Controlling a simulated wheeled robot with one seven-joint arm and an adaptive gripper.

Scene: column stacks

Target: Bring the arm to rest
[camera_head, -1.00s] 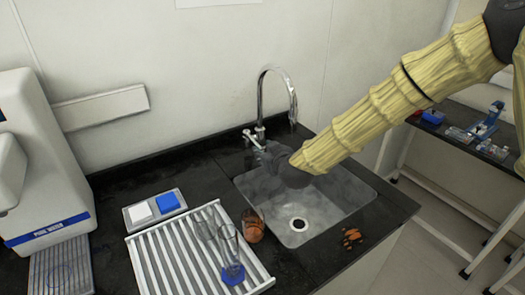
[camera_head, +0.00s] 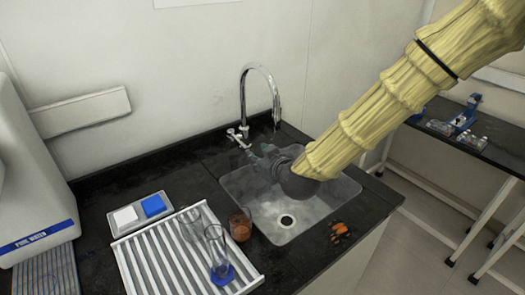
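My arm, in a ribbed yellow sleeve, comes in from the upper right of the head view and reaches over the sink (camera_head: 318,218). My gripper (camera_head: 262,158) is a dark shape at the end, pointing left toward the tap (camera_head: 244,132). Its fingers are small and partly hidden, so I cannot tell whether they are open or hold anything.
A white ribbed drying rack (camera_head: 150,262) with glassware (camera_head: 216,250) stands left of the sink. A brown beaker (camera_head: 240,226) is at the sink's left edge. A tray with white and blue blocks (camera_head: 153,205) lies behind the rack. Orange-brown pieces (camera_head: 339,231) lie right of the sink.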

